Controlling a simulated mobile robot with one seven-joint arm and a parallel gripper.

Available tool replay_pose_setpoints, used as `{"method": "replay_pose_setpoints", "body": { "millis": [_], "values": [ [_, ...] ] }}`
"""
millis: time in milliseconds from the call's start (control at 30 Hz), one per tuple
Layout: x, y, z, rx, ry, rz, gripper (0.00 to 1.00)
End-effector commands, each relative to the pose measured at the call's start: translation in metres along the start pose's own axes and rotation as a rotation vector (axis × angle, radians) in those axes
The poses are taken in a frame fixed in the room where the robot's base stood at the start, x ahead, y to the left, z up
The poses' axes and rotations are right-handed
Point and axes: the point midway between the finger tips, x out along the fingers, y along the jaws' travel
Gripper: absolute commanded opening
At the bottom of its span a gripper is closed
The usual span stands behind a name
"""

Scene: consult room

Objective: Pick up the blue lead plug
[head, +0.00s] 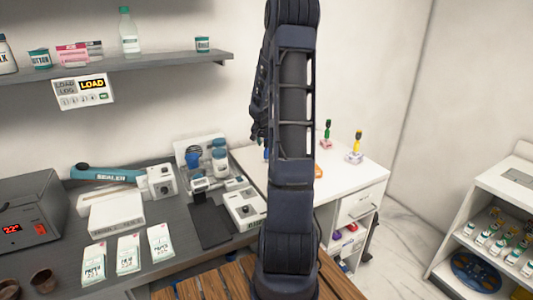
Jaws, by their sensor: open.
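A small blue item (266,154) shows at the left edge of my arm, over the white cabinet top. My arm hides most of it, so I cannot tell for sure that it is the blue lead plug. My arm rises through the middle of the head view and leaves at the top edge.
The white cabinet (372,172) has bare room at its right front. A grey counter (200,262) at left holds boxes, packets and devices. A shelf (150,66) with bottles and jars hangs above. A white rack (492,185) with small bottles stands at right.

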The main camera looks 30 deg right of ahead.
Motion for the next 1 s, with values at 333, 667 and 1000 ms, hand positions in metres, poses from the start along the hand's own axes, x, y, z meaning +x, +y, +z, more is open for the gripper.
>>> {"method": "replay_pose_setpoints", "body": {
  "millis": [333,667,1000],
  "values": [
    [0.031,-0.001,0.0,0.0,-0.001,0.0,0.53],
    [0.031,0.0,0.0,0.0,0.0,0.001,0.34],
    [0.031,0.0,0.0,0.0,0.0,0.001,0.05]
  ]
}}
